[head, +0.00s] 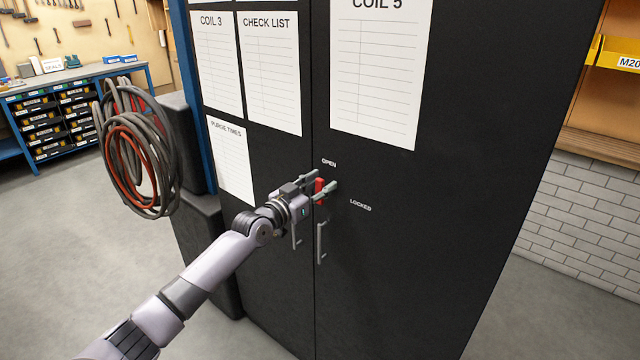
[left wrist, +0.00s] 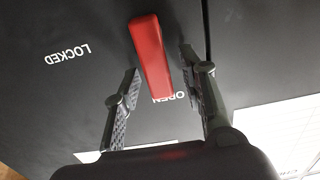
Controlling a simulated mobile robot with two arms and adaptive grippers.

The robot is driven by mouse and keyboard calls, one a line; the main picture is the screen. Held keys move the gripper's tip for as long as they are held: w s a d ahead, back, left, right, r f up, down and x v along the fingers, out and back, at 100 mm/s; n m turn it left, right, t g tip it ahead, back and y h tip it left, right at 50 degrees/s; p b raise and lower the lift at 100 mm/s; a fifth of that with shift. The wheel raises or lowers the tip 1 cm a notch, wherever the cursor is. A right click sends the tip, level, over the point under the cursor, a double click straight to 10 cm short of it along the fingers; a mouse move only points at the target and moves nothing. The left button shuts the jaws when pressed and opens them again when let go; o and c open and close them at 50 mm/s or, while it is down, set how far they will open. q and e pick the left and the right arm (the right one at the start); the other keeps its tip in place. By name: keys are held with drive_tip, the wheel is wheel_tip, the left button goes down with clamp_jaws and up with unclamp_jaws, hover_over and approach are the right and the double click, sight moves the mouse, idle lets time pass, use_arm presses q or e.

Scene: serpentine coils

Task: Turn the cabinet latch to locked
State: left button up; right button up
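The red cabinet latch (head: 320,186) is on the black cabinet door (head: 420,240), between my left gripper's fingers in the head view. In the left wrist view the latch (left wrist: 152,55) points toward the OPEN label (left wrist: 167,98), whose letters it partly covers. The LOCKED label (left wrist: 68,54) lies off to its side; it also shows in the head view (head: 360,205). My left gripper (head: 323,182) is open, with one finger on each side of the latch. In the left wrist view, gaps show between the latch and both fingers (left wrist: 160,65). My right gripper is not in view.
Two vertical door handles stand below the latch, the right one (head: 321,243) near the door seam. Paper sheets hang on the doors, among them the check list (head: 270,85). Coiled hoses (head: 140,150) hang at the cabinet's left side. Open floor (head: 70,250) lies to the left.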

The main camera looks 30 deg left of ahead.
use_arm(q)
drive_tip(key=shift+w, duration=0.1)
drive_tip(key=shift+c, duration=0.2)
clamp_jaws()
idle(0.7)
